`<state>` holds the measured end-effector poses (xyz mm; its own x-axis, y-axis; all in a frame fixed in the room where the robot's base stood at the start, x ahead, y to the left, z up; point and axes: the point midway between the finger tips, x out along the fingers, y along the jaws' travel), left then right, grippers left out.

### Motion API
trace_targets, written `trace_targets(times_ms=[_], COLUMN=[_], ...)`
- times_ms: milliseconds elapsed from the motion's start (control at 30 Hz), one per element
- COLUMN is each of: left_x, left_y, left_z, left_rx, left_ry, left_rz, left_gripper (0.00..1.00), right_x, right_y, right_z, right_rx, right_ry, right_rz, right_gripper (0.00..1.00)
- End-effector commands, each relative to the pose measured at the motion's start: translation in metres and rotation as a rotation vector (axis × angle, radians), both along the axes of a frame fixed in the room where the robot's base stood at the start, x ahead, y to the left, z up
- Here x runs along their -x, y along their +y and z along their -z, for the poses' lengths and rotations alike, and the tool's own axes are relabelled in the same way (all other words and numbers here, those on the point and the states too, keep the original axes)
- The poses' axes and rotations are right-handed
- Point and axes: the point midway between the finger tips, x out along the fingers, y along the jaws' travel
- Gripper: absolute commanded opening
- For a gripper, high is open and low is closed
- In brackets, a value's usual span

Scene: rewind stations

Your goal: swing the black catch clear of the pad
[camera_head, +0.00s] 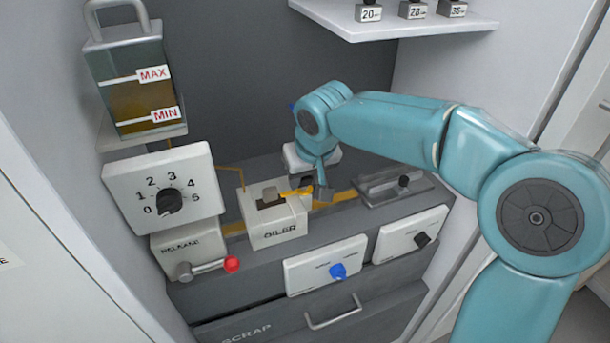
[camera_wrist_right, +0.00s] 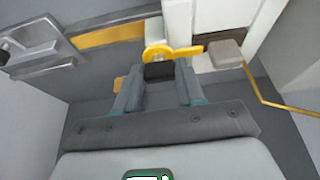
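The white oiler box (camera_head: 278,222) stands on the grey bench, with a grey square pad (camera_head: 269,193) in its top opening; the pad also shows in the right wrist view (camera_wrist_right: 225,53). A yellow lever (camera_head: 292,191) lies across the box top, its tip towards the pad; it also shows in the wrist view (camera_wrist_right: 178,52). A black block (camera_wrist_right: 158,71), perhaps the catch's grip, sits below the lever's round end. My right gripper (camera_wrist_right: 160,86) points at it with fingers apart, and the block fills the gap between the fingertips. Contact is unclear. My left gripper is out of view.
A dial panel (camera_head: 160,187) and a release lever with a red knob (camera_head: 232,264) are left of the oiler. A metal slide plate (camera_head: 394,188) lies to its right. Panels with a blue knob (camera_head: 338,271) and a black knob (camera_head: 422,240) are below. A shelf (camera_head: 400,22) hangs above.

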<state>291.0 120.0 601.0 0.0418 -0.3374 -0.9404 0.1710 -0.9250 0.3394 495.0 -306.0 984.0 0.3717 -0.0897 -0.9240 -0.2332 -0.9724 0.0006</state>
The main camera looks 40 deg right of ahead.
Motion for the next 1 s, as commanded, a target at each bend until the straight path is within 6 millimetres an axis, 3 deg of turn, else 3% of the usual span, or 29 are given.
trace_targets(times_ms=[467,1000], left_x=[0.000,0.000], left_y=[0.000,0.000], left_z=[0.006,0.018], left_rx=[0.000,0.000], left_ry=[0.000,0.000], left_rz=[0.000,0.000], left_gripper=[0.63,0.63], right_x=[-0.001,-0.003], right_y=[0.001,0.004], right_z=[0.001,0.000], right_rx=[0.000,0.001], right_ry=[-0.001,-0.001], right_rz=[0.113,0.595], right_gripper=[0.08,0.08])
